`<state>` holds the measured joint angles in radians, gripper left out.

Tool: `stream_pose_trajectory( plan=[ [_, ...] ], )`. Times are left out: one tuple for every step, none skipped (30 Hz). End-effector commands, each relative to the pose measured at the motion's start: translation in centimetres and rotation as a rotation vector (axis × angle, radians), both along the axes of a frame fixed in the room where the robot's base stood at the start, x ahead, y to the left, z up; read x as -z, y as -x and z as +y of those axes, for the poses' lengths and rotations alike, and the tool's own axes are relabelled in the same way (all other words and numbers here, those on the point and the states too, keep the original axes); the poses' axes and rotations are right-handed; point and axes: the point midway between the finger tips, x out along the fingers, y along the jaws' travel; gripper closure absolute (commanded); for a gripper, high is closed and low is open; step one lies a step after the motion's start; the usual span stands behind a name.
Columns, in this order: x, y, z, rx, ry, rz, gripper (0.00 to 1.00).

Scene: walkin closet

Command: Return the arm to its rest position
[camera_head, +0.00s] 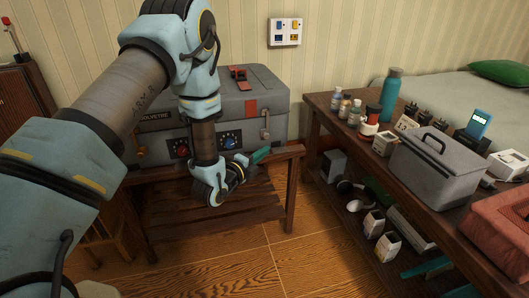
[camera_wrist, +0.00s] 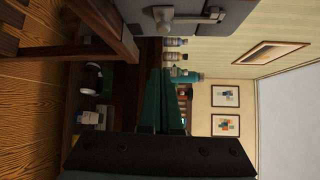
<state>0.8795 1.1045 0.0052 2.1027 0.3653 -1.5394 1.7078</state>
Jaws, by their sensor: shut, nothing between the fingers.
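My arm reaches in from the left of the head view and bends down in front of a grey case. My gripper (camera_head: 260,155) is at its end, with teal fingers pointing right, near the case's front right corner and above the small wooden table's edge. In the wrist view the teal fingers of my gripper (camera_wrist: 168,76) lie together, with nothing between them. Part of the gripper is hidden by the wrist in the head view.
The grey case (camera_head: 260,98) stands on a small wooden table (camera_head: 284,152). To the right, a wooden bench (camera_head: 322,113) bears bottles, a teal flask (camera_head: 390,94) and a grey lidded box (camera_head: 440,170). Its lower shelf holds several items. Open wooden floor (camera_head: 315,240) lies between.

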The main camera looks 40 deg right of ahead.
Motion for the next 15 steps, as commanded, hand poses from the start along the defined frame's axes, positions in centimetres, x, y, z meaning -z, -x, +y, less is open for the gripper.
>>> stream_pose_trajectory(
  plan=[
    [0.0,0.0,0.0,0.0,0.0,0.0,1.0],
    [0.0,0.0,0.0,0.0,0.0,0.0,1.0],
    [0.0,0.0,0.0,0.0,0.0,0.0,1.0],
    [0.0,0.0,0.0,0.0,0.0,0.0,1.0],
    [0.0,0.0,0.0,0.0,0.0,0.0,1.0],
    [0.0,0.0,0.0,0.0,0.0,0.0,1.0],
    [0.0,0.0,0.0,0.0,0.0,0.0,1.0],
    [0.0,0.0,0.0,0.0,0.0,0.0,1.0],
    [0.0,0.0,0.0,0.0,0.0,0.0,1.0],
    [0.0,-0.1,0.0,-0.001,-0.001,0.001,1.0],
    [-0.1,-0.2,0.1,-0.005,-0.003,0.006,1.0],
    [-0.2,-0.7,0.3,-0.016,-0.009,0.018,1.0],
    [-0.5,-1.3,0.6,-0.03,-0.015,0.035,1.0],
    [-0.7,-2.0,1.0,-0.049,-0.024,0.058,1.0],
    [-1.1,-3.2,1.8,-0.085,-0.04,0.103,1.0]
  ],
)
